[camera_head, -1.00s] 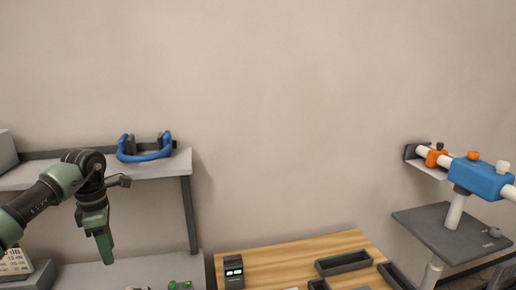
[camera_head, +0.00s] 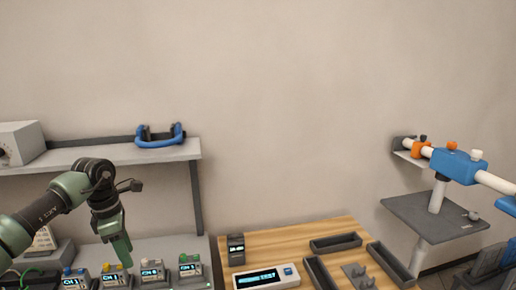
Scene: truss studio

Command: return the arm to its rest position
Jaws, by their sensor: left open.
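My left arm comes in from the left side of the head view. My right gripper is not in view.
Several channel units (camera_head: 152,271) stand on the counter. A wooden table (camera_head: 290,238) carries a white display device (camera_head: 266,277) and dark trays (camera_head: 336,242). A blue clamp (camera_head: 455,166) stands right.

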